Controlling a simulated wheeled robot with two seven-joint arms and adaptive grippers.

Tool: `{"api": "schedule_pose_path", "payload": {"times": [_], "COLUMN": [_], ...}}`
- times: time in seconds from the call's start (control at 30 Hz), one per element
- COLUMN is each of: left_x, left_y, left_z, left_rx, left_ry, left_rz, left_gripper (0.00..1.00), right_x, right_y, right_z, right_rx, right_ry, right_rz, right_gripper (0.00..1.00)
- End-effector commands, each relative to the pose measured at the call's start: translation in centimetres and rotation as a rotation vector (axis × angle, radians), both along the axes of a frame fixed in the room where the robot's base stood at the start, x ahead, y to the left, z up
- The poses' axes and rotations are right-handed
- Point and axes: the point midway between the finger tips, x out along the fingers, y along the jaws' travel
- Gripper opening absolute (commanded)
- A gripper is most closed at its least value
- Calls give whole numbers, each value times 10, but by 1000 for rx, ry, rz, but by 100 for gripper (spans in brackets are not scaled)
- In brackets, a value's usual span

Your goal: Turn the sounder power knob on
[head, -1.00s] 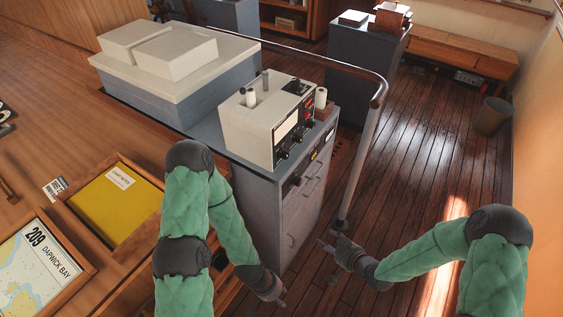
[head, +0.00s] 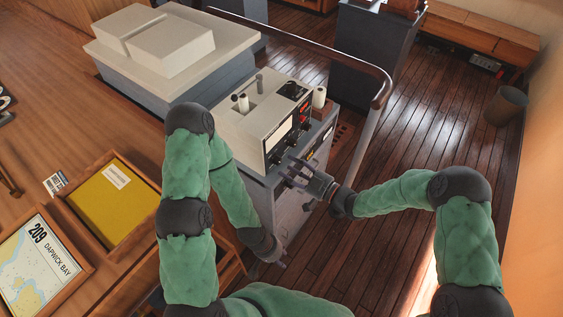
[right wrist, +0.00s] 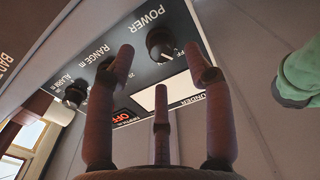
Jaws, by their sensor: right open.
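The dark, round power knob (right wrist: 161,44) sits under the word POWER on a black panel (right wrist: 140,72) in the right wrist view, where lettering is inverted. A lit red OFF (right wrist: 122,116) shows on that panel. My right gripper (right wrist: 162,70) is open and empty; its outer fingertips flank the knob from this camera, apparently short of it. In the head view, the right gripper (head: 292,170) is at the upper front of the grey cabinet, partly covering the panel, and the knob cannot be made out. My left gripper (head: 276,258) hangs low left of it; its fingers are unclear.
The range knob (right wrist: 107,70) and alarm knob (right wrist: 75,94) sit beside the power knob. A cream instrument box (head: 250,125) stands on the cabinet. A handrail (head: 366,135) curves close right of the cabinet. The floor (head: 420,130) at the right is open.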

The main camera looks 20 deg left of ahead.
Motion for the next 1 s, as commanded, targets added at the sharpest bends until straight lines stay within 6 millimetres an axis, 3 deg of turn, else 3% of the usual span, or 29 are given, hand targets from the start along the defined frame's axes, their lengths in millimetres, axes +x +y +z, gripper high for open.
{"api": "schedule_pose_path", "payload": {"times": [0.1, 0.3, 0.67, 0.83, 0.87, 1.0], "left_x": [0, 0, 0, 0, 0, 0], "left_y": [0, 0, 0, 0, 0, 0], "left_z": [0, 0, 0, 0, 0, 0], "left_rx": [0, 0, 0, 0, 0, 0], "left_ry": [0, -1, -1, -1, -1, -1], "left_rz": [0, 0, 0, 0, 0, 0], "left_gripper": [40, 40, 40, 40, 40, 40], "right_x": [6, 12, 14, 14, 14, 14], "right_y": [18, 35, 38, 38, 38, 38], "right_z": [0, 0, 0, 0, 0, 0], "right_rx": [0, -1, -1, -1, -1, -1], "right_ry": [-1, 0, 1, 1, 1, 1], "right_rz": [3, 1, -1, -1, -1, -1], "right_gripper": [53, 53, 53, 5, 0, 0]}}
